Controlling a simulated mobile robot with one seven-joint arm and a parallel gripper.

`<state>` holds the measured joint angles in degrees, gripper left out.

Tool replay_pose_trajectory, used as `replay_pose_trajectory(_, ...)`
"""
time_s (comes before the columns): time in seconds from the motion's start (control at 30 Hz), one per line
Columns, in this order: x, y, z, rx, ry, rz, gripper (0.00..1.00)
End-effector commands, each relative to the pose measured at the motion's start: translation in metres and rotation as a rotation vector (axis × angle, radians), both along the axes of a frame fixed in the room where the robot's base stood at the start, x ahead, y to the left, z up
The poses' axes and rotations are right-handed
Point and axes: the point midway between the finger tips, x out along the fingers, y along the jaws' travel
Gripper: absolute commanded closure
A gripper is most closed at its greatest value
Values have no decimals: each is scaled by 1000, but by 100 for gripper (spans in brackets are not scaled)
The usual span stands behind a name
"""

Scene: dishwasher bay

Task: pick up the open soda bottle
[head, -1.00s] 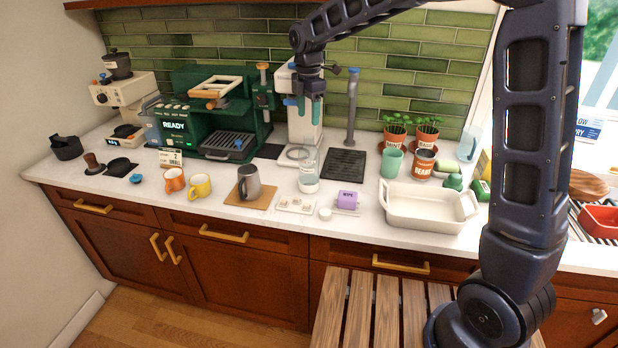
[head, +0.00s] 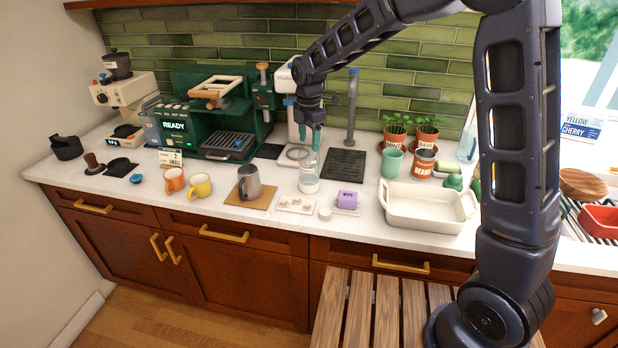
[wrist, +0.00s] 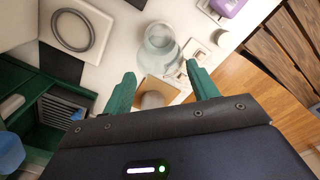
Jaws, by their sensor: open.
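The open soda bottle is a clear bottle (head: 308,184) with a pale lower part, upright on the white counter just right of the grey mug. My gripper (head: 311,142) is right above it, pointing down, with its green fingers close to the bottle's top. In the wrist view my gripper (wrist: 160,76) is open and empty, its two fingers spread apart. The bottle (wrist: 160,42) shows there just beyond the fingertips, roughly centred between them. I cannot tell whether the fingers reach level with its neck.
A grey mug (head: 248,182) on a wooden board stands left of the bottle. A small white tray (head: 296,205) and a purple block (head: 347,199) are in front. A white baking dish (head: 425,215) stands at right. The coffee machine (head: 215,120) is behind left.

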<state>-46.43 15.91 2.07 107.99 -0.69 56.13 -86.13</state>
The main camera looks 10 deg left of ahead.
Motion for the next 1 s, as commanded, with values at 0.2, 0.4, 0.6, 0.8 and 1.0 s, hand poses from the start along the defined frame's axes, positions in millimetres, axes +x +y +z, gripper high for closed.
replay_pose_trajectory(0.2,0,0,0,0,0,0,67)
replay_pose_trajectory(0.4,0,0,0,0,0,0,100)
replay_pose_trajectory(0.6,0,0,0,0,0,0,100)
replay_pose_trajectory(0.8,0,0,7,1,-1,0,100)
replay_pose_trajectory(1.0,1,0,40,3,-3,0,100)
